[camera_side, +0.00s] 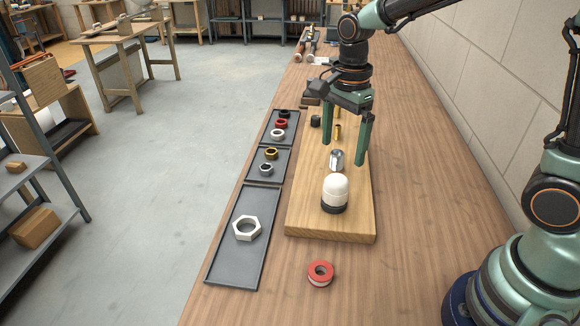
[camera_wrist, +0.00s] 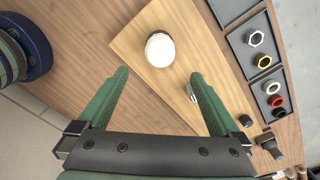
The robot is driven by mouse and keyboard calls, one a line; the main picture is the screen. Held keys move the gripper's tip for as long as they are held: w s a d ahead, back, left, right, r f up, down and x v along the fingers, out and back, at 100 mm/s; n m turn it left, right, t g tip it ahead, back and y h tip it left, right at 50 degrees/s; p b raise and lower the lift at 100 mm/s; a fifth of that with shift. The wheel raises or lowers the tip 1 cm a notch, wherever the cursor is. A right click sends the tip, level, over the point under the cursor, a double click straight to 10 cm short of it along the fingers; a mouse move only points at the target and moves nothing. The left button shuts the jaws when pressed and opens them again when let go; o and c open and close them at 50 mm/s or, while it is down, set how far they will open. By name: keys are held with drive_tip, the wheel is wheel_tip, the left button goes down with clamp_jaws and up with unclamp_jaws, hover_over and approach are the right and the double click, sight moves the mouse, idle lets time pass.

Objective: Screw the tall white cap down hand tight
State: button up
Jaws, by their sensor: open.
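The tall white cap (camera_side: 335,189) stands upright with a rounded top on a dark base, near the front end of the wooden board (camera_side: 300,225). It also shows in the wrist view (camera_wrist: 160,50), beyond and between my fingertips. My gripper (camera_side: 346,150) is open and empty, above the board and behind the cap in the side view, with its two green fingers pointing down. In the wrist view my gripper (camera_wrist: 158,82) has its fingers wide apart, and neither touches the cap. I cannot tell from these frames how far down the cap sits.
A silver fitting (camera_side: 336,158) stands on the board behind the cap, with brass fittings (camera_side: 338,131) and a black piece (camera_side: 315,121) further back. Dark trays (camera_side: 209,276) at the left hold several rings and a white hex nut (camera_side: 246,228). A red tape roll (camera_side: 320,273) lies in front.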

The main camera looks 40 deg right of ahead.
sight(339, 179)
wheel_tip(339, 179, down, 11)
drive_tip(key=shift+f, duration=0.2)
idle(0.3)
drive_tip(key=c, duration=1.4)
drive_tip(key=shift+o, duration=0.2)
drive_tip(key=m, duration=0.4)
drive_tip(key=shift+s, duration=0.1)
drive_tip(key=m, duration=0.4)
drive_tip(key=shift+s+a+f, duration=0.1)
drive_tip(key=o, duration=1.4)
drive_tip(key=shift+c, duration=0.2)
